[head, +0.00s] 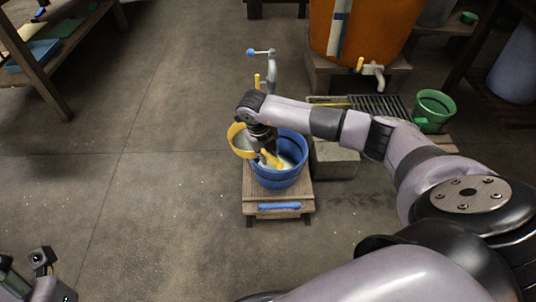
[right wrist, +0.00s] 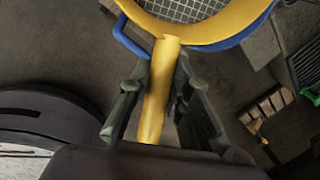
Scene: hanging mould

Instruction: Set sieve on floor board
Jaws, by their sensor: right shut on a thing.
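The yellow sieve (head: 238,143) is over the left rim of a blue tub (head: 281,178) in the head view. In the right wrist view its round rim (right wrist: 215,36) and grey mesh (right wrist: 184,9) show at the top, with its yellow handle running down. My right gripper (head: 266,150) is shut on that handle (right wrist: 157,98), which lies between the two fingers (right wrist: 160,90). I cannot tell whether the sieve touches the tub. A wooden board (head: 441,143) lies on the floor at right, partly hidden by my arm. My left gripper (head: 41,262) shows at the lower left, its opening unclear.
The tub stands on a low wooden stand (head: 260,199) with a blue bar in front. A grey block (head: 336,160), a dark grate (head: 381,105) and a green bucket (head: 434,108) are to its right. An orange barrel (head: 365,25) stands behind.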

